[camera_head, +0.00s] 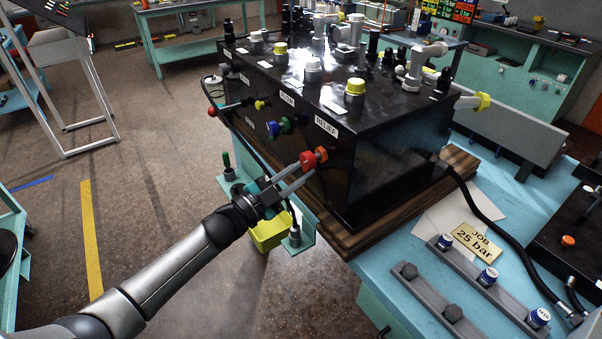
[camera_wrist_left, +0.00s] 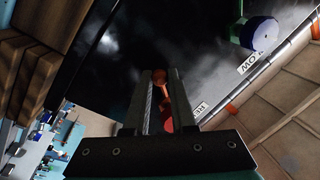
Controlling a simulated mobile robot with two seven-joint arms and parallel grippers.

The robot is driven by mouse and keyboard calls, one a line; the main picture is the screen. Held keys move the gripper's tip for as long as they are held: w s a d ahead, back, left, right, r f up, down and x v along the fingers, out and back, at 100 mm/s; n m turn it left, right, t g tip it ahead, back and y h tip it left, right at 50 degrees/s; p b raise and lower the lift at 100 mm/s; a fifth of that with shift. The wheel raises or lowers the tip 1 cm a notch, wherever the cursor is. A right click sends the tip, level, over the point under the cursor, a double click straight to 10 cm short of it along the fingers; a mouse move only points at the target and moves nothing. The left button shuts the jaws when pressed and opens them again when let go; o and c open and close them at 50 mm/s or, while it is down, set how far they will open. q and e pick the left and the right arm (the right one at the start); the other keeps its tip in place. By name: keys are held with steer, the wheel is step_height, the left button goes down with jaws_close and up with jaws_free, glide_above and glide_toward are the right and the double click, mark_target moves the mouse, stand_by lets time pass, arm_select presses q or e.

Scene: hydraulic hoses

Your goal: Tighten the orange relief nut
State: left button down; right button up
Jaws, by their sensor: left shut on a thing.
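The orange relief nut (camera_head: 321,154) sits on the front face of the black hydraulic block (camera_head: 400,150), below the RELIEF label (camera_head: 326,127). A redder piece (camera_head: 307,160) is right beside it on the same axis. My left gripper (camera_head: 308,167) reaches in from the left with its two fingers on either side of this orange-red fitting, shut on it. In the left wrist view, orange-red parts (camera_wrist_left: 159,77) show between the fingers (camera_wrist_left: 160,95). The fingers partly hide the fitting. My right gripper is not in view.
Blue (camera_head: 273,129) and green knobs sit left of the nut on the block's face. A yellow container (camera_head: 268,235) stands low, below my gripper. A card reading "JOB 25 bar" (camera_head: 475,238) lies on the blue bench (camera_head: 385,265). A black hose (camera_head: 470,195) runs on the right.

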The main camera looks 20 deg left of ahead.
arm_select(q)
steer(key=c, duration=0.7)
jaws_free()
steer(key=shift+c, duration=0.2)
steer(key=v, duration=1.5)
steer(key=shift+s, duration=0.15)
